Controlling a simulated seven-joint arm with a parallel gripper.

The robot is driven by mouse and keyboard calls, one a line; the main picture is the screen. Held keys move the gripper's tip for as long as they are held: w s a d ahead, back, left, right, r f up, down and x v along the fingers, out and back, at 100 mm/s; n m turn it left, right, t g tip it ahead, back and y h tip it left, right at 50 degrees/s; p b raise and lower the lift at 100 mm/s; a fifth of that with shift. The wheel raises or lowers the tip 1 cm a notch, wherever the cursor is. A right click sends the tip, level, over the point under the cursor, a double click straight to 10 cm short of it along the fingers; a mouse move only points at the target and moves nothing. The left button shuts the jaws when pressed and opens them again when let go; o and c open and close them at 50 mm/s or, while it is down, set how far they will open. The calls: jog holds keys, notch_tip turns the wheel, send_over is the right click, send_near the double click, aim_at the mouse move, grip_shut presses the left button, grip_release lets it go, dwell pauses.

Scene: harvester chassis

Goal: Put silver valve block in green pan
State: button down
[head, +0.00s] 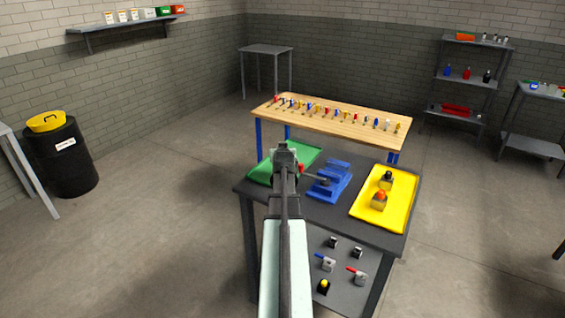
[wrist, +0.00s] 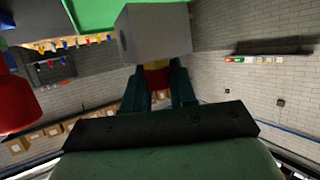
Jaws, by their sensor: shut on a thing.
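My gripper (wrist: 158,80) is shut on the silver valve block (wrist: 155,35), a grey block that shows beyond the fingers in the wrist view. A red rounded piece (wrist: 14,102) shows at the left edge there; I cannot tell whether it is the valve's handle. In the head view my gripper (head: 285,160) is in front of the green pan (head: 308,153), at the back left of the dark table. My arm hides part of the pan. The pan also shows in the wrist view (wrist: 97,12). The height of the block over the pan is unclear.
A blue fixture (head: 333,182) stands right of the pan. A yellow tray (head: 367,208) with two knobbed blocks is further right. Several valve parts lie on the lower shelf (head: 335,290). A wooden bench (head: 335,118) with a row of tools stands behind.

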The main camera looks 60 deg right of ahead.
jog(key=shift+f, duration=2.25)
jog(key=shift+f, duration=0.1)
jog(key=c, duration=0.9)
grip_release()
jog(key=v, duration=1.2)
